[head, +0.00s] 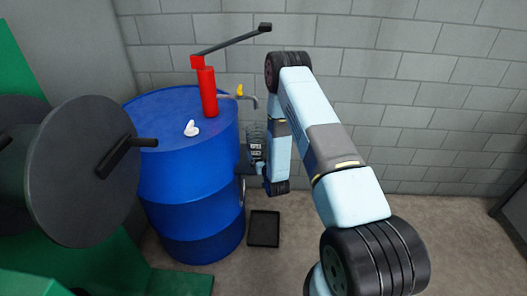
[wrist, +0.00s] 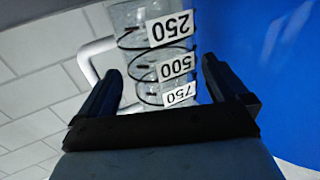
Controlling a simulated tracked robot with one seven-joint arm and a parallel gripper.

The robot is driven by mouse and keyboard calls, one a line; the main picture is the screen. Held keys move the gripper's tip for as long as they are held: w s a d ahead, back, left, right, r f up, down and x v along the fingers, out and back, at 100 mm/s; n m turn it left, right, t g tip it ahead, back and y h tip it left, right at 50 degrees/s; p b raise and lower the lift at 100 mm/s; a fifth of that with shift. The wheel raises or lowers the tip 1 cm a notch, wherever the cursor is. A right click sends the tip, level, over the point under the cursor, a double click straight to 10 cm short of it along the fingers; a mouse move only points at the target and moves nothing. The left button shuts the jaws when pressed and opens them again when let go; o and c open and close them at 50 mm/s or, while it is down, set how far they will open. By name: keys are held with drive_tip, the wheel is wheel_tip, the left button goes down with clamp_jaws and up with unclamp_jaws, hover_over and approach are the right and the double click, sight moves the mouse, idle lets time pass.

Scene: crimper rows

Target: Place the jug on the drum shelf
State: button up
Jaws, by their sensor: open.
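The jug (head: 256,142) is clear, with dark bands and white number labels. In the head view it is upright at the right side of the blue drum (head: 190,185), below a tap with a yellow handle (head: 240,91). The wrist view shows the jug (wrist: 160,68) close up, with labels 250, 500 and 750 and a pale handle (wrist: 88,62) at left. My gripper (wrist: 162,88) is open, its two dark fingers on either side of the jug; I cannot tell if they touch it. In the head view my gripper (head: 250,165) is small and dark beside the drum. The shelf surface is hard to make out.
A red pump (head: 207,92) with a long dark lever and a small white cap (head: 191,128) are on the drum top. A black tray (head: 264,229) lies on the floor. A large dark reel (head: 82,172) stands at left. A block wall is behind.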

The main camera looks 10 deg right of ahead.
drive_tip(key=s, duration=0.9)
drive_tip(key=w+r+g, duration=0.2)
drive_tip(key=w+r, duration=0.1)
drive_tip(key=r, duration=0.5)
drive_tip(key=w+r+g, duration=0.1)
drive_tip(key=w+r, duration=0.3)
drive_tip(key=r, duration=0.4)
drive_tip(key=s+d+r+g+h, duration=0.1)
drive_tip(key=s+r+g, duration=0.35)
drive_tip(key=r, duration=1.15)
drive_tip(key=s+r+g, duration=0.2)
drive_tip(key=s+r, duration=0.9)
drive_tip(key=s, duration=0.4)
drive_tip(key=s+d+r+g, duration=0.1)
drive_tip(key=s+r, duration=0.1)
drive_tip(key=s, duration=0.9)
drive_tip(key=s+d+r+m+g, duration=0.1)
drive_tip(key=s+r+g, duration=0.1)
drive_tip(key=s, duration=1)
drive_tip(key=shift+r+h, duration=0.3)
drive_tip(key=shift+r, duration=0.35)
